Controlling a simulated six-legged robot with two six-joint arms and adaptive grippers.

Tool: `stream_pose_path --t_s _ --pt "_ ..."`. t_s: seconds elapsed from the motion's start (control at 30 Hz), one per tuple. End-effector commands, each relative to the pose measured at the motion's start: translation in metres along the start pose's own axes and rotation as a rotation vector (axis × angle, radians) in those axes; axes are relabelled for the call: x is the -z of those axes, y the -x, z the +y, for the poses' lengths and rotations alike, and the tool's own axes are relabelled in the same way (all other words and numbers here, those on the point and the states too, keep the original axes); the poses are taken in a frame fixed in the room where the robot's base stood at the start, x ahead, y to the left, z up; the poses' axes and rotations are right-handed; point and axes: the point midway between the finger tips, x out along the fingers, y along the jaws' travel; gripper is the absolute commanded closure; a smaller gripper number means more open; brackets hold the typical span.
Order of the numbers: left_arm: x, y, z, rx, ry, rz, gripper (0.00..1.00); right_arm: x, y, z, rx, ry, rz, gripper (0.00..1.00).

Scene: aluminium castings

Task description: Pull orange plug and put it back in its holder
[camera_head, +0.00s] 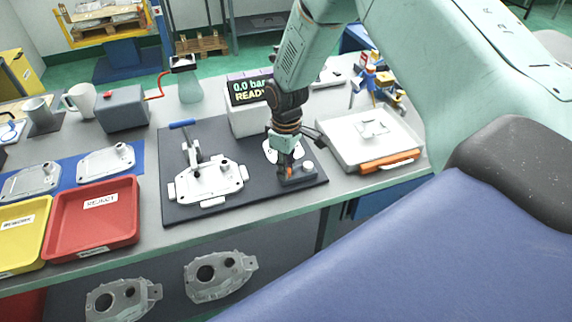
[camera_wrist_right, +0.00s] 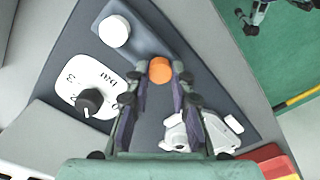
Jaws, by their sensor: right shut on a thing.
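The orange plug (camera_wrist_right: 160,70) is between the fingertips of my right gripper (camera_wrist_right: 159,80), which is shut on it. In the head view, the right gripper (camera_head: 288,168) points down at the right part of the dark mat, and a little orange (camera_head: 289,172) shows at its tips. The plug is at the end of a grey block (camera_head: 301,178) with a white round knob (camera_head: 308,167). I cannot tell whether the plug is seated in the block or just above it. A pale casting (camera_head: 208,183) lies on the mat to the left. My left gripper is not in view.
A display box (camera_head: 245,118) reads "0.0 bar READY". A white plate with a black knob (camera_wrist_right: 88,98) is beside the block. A red reject tray (camera_head: 95,216) is left, a grey case (camera_head: 358,143) right.

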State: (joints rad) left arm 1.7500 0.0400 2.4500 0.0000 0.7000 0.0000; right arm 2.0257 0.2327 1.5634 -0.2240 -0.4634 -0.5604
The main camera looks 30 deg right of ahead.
Motion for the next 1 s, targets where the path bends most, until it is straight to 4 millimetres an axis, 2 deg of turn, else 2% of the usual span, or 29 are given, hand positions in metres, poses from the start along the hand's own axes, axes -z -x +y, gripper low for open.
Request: stream_pose_path --t_s 0.07,0.3,0.67,0.77,1.0 --pt "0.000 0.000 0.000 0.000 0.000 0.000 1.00 0.000 0.000 0.000 0.000 0.000 0.000 0.72" --pt "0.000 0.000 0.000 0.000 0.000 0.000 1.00 0.000 0.000 0.000 0.000 0.000 0.000 0.52" --pt "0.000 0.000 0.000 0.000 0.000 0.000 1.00 0.000 0.003 0.000 0.000 0.000 0.001 0.51" --pt "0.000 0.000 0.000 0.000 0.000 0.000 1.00 0.001 0.014 0.001 -0.001 0.000 0.003 0.51" --pt "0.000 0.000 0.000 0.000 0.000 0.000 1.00 0.001 0.063 0.001 -0.002 -0.001 0.005 0.51"
